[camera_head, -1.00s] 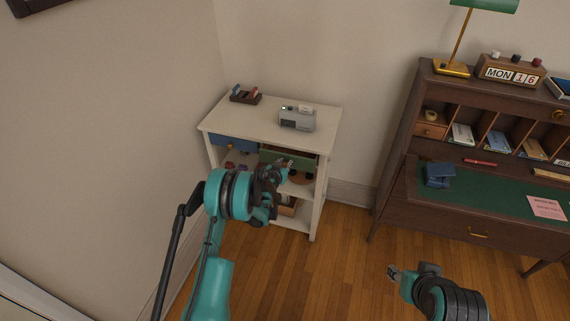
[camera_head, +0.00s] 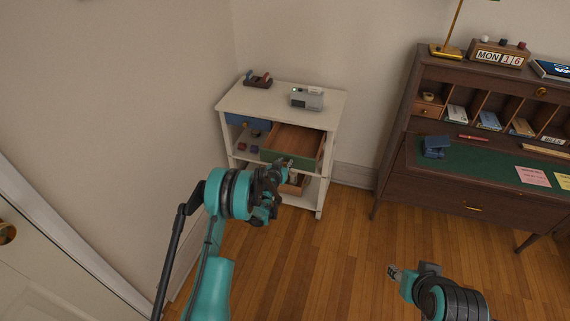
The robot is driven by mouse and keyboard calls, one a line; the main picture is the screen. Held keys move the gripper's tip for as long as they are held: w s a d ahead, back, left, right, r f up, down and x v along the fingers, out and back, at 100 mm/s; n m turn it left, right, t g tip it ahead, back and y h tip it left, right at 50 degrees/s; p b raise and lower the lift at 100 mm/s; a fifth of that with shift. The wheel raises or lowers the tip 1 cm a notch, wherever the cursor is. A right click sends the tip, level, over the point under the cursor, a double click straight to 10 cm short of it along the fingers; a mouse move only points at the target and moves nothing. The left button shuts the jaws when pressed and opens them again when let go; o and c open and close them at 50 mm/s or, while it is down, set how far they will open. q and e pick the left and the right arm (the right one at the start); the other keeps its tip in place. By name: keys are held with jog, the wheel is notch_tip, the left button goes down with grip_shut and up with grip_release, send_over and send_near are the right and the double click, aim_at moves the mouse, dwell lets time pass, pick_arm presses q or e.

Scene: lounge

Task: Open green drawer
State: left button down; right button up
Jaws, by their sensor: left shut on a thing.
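The green drawer (camera_head: 308,164) is in the upper right of the white cabinet (camera_head: 332,118). It stands pulled out, with its wooden inside (camera_head: 298,138) showing and looking empty. My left gripper (camera_head: 287,165) is at the drawer's green front and shut on its handle, which the fingers hide. My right gripper (camera_head: 397,272) is low at the right, over the wooden floor and well away from the cabinet. The gap between its fingers is too small to judge.
A blue drawer (camera_head: 238,120) is beside the green one. A grey device (camera_head: 307,99) and a small dark rack (camera_head: 257,80) stand on the cabinet top. A dark wooden desk (camera_head: 430,197) stands to the right. Floor (camera_head: 345,225) between them is clear.

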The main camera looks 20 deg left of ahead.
pick_arm(q)
jog(key=c, duration=1.3)
grip_release()
jog(key=shift+s, duration=0.1)
jog(key=v, duration=1.1)
jog(key=shift+s+r, duration=0.25)
jog(key=shift+s, duration=0.1)
